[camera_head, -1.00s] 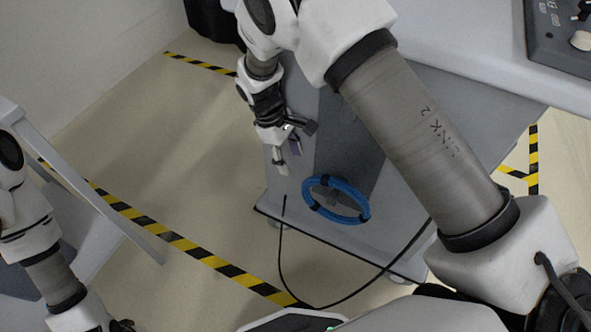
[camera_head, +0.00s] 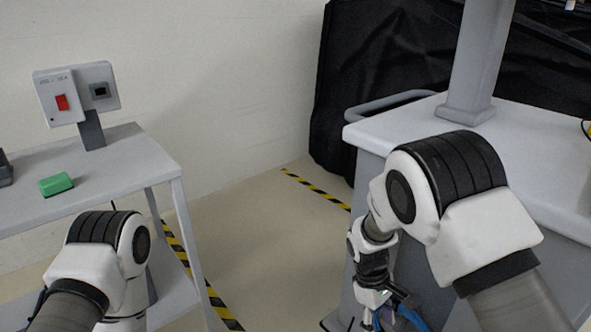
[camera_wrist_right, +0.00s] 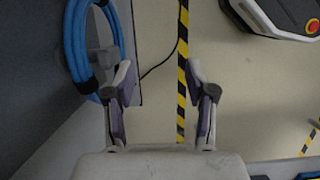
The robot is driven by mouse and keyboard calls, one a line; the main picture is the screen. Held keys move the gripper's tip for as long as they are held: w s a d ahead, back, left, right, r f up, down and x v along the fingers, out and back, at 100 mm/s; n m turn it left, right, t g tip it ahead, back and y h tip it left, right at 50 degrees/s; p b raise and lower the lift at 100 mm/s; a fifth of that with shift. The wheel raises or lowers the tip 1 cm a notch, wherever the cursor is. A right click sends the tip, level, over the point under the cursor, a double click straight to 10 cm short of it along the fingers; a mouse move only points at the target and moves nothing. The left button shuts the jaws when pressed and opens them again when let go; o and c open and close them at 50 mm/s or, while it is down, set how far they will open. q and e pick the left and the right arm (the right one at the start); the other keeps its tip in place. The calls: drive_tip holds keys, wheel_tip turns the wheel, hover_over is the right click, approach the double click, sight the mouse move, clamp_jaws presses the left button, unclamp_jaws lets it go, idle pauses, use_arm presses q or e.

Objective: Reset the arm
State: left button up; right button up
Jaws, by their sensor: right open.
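My right arm (camera_head: 450,210) comes in from the right in the head view and bends down beside the grey cart. My right gripper (camera_head: 385,318) is low at the bottom edge there, partly cut off. In the right wrist view my right gripper (camera_wrist_right: 160,85) is open, with its fingers apart and nothing between them. A blue coiled hose (camera_wrist_right: 78,45) hangs on the cart's side just left of the fingers, apart from them. My left arm (camera_head: 95,265) shows at the lower left of the head view; its gripper is out of the picture.
A grey table (camera_head: 120,165) at left carries a green block (camera_head: 56,184) and a box with a red switch (camera_head: 62,102). The white-topped cart (camera_head: 400,135) stands at right. A black cover (camera_head: 350,80) hangs behind it. Striped tape (camera_head: 185,260) crosses the open floor.

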drive_tip(key=s+d+f+m+g+y, duration=0.15)
drive_tip(key=s+f, duration=0.35)
drive_tip(key=s, duration=0.5)
drive_tip(key=s+d+f+m, duration=0.3)
drive_tip(key=s+f, duration=0.3)
drive_tip(key=s, duration=0.4)
drive_tip(key=s+d+f+m+y, duration=0.15)
drive_tip(key=s+f, duration=0.35)
drive_tip(key=s, duration=0.6)
drive_tip(key=w+d+m+t, duration=0.1)
drive_tip(key=w+m+t, duration=0.1)
drive_tip(key=w+t, duration=0.25)
use_arm(q)
wheel_tip(320, 180, up, 22)
drive_tip(key=p, duration=2.2)
drive_tip(key=shift+r+p, duration=0.25)
drive_tip(key=shift+p, duration=0.05)
use_arm(e)
wheel_tip(320, 180, up, 23)
drive_tip(key=shift+w+h, duration=0.2)
drive_tip(key=shift+h, duration=0.1)
use_arm(q)
drive_tip(key=shift+s, duration=0.1)
